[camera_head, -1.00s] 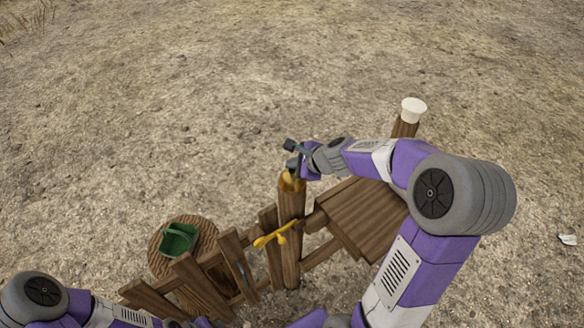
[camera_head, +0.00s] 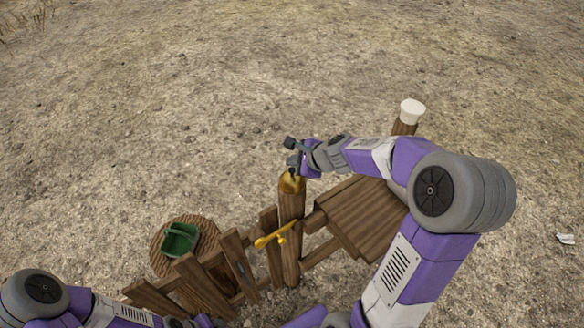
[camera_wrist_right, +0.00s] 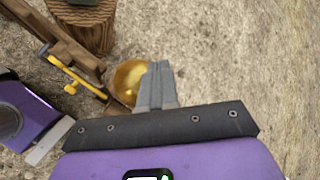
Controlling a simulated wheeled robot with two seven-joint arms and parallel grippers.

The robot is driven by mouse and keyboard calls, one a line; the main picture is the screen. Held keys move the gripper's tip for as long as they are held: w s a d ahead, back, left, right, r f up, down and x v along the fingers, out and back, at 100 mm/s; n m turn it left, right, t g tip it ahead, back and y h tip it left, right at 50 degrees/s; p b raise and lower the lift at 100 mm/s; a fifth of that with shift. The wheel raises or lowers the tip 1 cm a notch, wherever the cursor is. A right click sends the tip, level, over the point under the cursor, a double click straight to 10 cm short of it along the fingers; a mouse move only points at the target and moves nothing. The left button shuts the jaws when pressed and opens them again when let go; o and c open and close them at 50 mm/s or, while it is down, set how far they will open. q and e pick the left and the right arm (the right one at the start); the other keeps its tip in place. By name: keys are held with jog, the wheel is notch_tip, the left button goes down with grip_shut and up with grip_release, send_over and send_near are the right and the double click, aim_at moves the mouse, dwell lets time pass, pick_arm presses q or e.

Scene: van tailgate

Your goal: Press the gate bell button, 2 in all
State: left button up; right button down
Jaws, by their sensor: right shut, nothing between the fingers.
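The gate bell is a gold dome (camera_head: 291,183) on top of a wooden post (camera_head: 290,232). In the right wrist view the gold dome (camera_wrist_right: 130,80) shows just left of the fingers. My right gripper (camera_head: 292,168) is right above the dome, with its fingertips close to the top. In the right wrist view my right gripper (camera_wrist_right: 160,68) has its fingers together and empty, and they overlap the dome's right edge. I cannot tell whether they touch it. The button itself is hidden. My left arm shows at the lower left, but its gripper is out of view.
A yellow latch (camera_head: 275,236) sits on the wooden gate beside the post. A green basket (camera_head: 180,239) stands on a round stump (camera_head: 160,262) at the left. A wooden board (camera_head: 360,215) and a white-capped post (camera_head: 412,111) are at the right. Bare ground lies behind.

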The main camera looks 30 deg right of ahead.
aim_at(294, 172)
notch_tip(294, 172, up, 5)
jog(key=p, duration=0.5)
dwell(0.8)
